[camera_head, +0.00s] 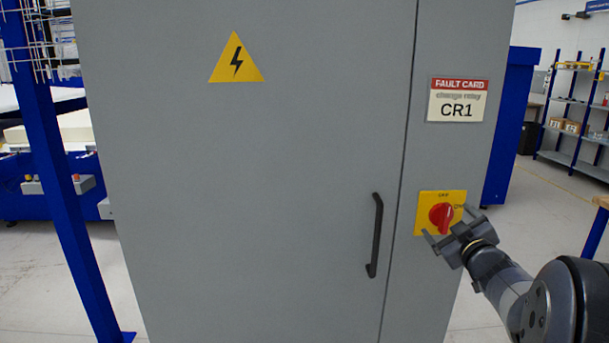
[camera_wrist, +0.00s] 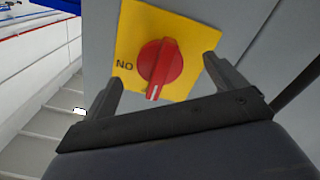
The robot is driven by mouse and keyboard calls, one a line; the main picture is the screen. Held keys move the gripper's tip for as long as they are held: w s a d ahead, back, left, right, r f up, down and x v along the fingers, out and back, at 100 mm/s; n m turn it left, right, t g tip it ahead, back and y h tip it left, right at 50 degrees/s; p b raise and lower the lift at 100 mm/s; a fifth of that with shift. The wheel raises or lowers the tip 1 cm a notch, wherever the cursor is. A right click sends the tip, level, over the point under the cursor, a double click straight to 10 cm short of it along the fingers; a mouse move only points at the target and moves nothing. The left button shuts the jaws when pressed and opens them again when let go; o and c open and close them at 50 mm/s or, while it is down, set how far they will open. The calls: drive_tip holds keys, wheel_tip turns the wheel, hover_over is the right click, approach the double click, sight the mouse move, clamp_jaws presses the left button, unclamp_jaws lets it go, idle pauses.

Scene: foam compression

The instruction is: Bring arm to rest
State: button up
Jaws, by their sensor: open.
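My gripper (camera_head: 449,225) is open and empty in front of the red rotary switch (camera_head: 441,216) on its yellow plate (camera_head: 425,200). In the wrist view my two fingers (camera_wrist: 160,80) stand apart on either side of the red knob (camera_wrist: 163,62), with the yellow plate (camera_wrist: 135,30) behind. The fingers do not appear to grip the knob; the exact gap to it is hard to tell. My arm reaches in from the lower right.
A grey cabinet (camera_head: 250,180) fills the middle, with a black door handle (camera_head: 374,235), a yellow warning triangle (camera_head: 237,60) and a "CR1" fault card (camera_head: 458,100). A blue post (camera_head: 60,170) stands at left. Shelves (camera_head: 575,110) stand far right, with open floor before them.

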drive_tip(key=m+p, duration=0.5)
drive_tip(key=m, duration=0.1)
drive_tip(key=shift+r+p, duration=0.15)
drive_tip(key=shift+p, duration=0.2)
drive_tip(key=shift+s+m, duration=0.1)
drive_tip(key=shift+m, duration=0.5)
drive_tip(key=shift+s, duration=0.5)
